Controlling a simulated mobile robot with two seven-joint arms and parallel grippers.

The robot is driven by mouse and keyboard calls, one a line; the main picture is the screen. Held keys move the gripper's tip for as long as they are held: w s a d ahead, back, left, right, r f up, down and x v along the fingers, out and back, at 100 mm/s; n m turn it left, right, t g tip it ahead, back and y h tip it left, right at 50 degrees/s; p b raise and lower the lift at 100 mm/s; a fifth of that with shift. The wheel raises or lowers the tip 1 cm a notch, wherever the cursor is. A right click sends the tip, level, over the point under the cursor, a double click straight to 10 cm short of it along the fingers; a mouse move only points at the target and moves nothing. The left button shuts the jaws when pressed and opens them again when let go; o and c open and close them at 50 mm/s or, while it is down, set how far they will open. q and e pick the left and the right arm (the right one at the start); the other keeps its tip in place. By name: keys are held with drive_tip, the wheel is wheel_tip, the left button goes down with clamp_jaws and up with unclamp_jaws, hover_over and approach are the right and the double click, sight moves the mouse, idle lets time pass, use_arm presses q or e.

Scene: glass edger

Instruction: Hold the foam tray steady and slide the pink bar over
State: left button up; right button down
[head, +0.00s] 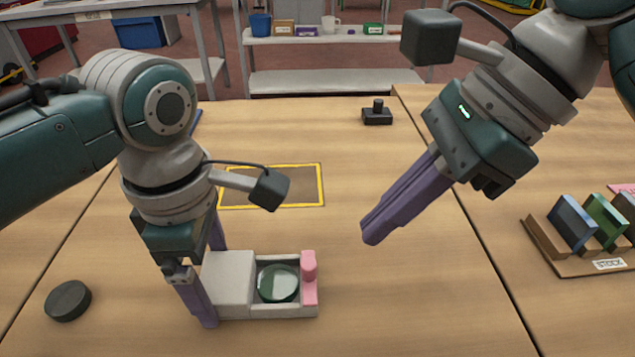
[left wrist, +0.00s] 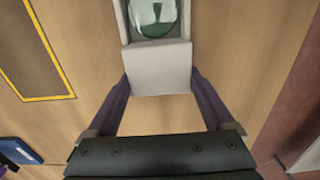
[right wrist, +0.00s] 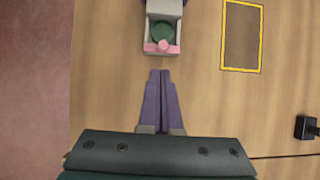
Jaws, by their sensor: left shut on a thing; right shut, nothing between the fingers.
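The foam tray (head: 229,285) is a pale grey block on the table with a recess at its right end. A round greenish glass disc (head: 278,283) lies in the recess. The pink bar (head: 309,285) stands across the tray's right end, with a knob on it. My left gripper (head: 213,283) is shut on the tray's solid left end, one finger on each side; the left wrist view shows both fingers (left wrist: 160,100) against the block. My right gripper (head: 371,236) is shut and empty, above the table to the right of the bar. The right wrist view shows its closed fingers (right wrist: 160,75) pointing towards the bar (right wrist: 161,47).
A yellow-outlined rectangle (head: 322,187) lies behind the tray. A dark puck (head: 68,301) is at the front left. A small black knobbed device (head: 377,113) stands at the back. A labelled rack (head: 545,240) with coloured panels is at the right. Table between tray and rack is clear.

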sight(309, 271)
drive_tip(key=s+d+m+t+y, duration=0.2)
drive_tip(key=s+d+m+t, duration=0.1)
drive_tip(key=s+d+m, duration=0.1)
drive_tip(key=s+d, duration=0.1)
drive_tip(key=d, duration=0.1)
drive_tip(key=shift+d+r, duration=0.15)
drive_tip(key=shift+d, duration=0.25)
drive_tip(key=x, duration=0.9)
drive_tip(key=shift+a, duration=0.3)
drive_tip(key=shift+w+a+f, duration=0.15)
drive_tip(key=shift+w+a, duration=0.15)
drive_tip(key=shift+a, duration=0.3)
drive_tip(key=shift+w+a+f, duration=0.15)
drive_tip(key=shift+w+a, duration=0.1)
drive_tip(key=shift+a, duration=0.35)
drive_tip(key=shift+w+a, duration=0.3)
drive_tip(key=shift+a, duration=0.45)
